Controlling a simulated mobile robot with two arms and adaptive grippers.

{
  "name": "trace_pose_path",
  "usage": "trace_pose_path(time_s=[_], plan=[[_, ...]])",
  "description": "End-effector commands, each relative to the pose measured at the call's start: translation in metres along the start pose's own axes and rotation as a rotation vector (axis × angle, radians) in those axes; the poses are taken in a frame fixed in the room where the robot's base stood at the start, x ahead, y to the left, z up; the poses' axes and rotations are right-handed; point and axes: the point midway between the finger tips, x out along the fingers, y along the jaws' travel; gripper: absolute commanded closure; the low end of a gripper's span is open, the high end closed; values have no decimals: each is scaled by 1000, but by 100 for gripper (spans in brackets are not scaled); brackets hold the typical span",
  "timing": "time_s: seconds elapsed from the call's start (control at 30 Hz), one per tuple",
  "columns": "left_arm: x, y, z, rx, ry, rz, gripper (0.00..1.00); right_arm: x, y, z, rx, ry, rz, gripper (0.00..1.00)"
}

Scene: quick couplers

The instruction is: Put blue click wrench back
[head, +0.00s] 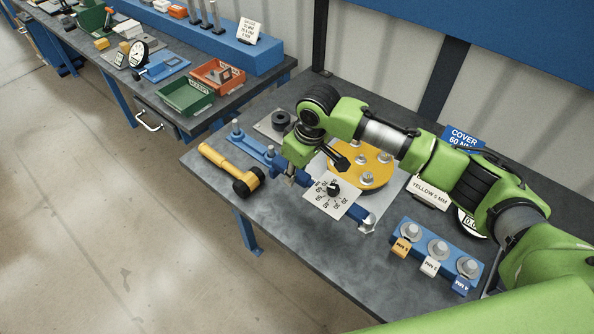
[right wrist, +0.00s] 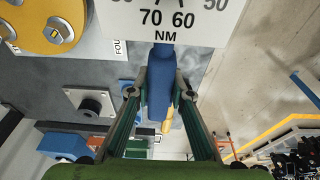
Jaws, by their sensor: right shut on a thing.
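The blue click wrench (head: 355,212) has a white dial card (head: 326,203) with numbers and a black pointer, and a silver head at its right end. My right gripper (head: 292,177) is shut on its blue handle at the left end. In the right wrist view the blue handle (right wrist: 161,88) runs between the fingers (right wrist: 160,95), with the dial card (right wrist: 172,18) above. The head view does not show clearly how high the wrench is above the bench. A blue rest with upright posts (head: 251,147) lies left of the gripper. My left gripper is out of view.
A yellow-handled tool with a black head (head: 218,158) lies at the bench's left edge. A yellow disc with bolts (head: 376,172) is behind the wrench. A blue socket block (head: 425,262) with tags stands to the right. The bench front (head: 300,245) is clear.

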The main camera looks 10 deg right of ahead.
Motion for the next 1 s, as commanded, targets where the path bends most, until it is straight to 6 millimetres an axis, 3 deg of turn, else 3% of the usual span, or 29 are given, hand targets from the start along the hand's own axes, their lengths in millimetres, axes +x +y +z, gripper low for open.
trace_pose_path(time_s=[0.33, 1.0], plan=[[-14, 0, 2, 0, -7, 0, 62, -5, -1, -2, 0, 0, 1, 100], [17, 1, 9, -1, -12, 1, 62, 69, -1, 15, 1, 0, 1, 100]])
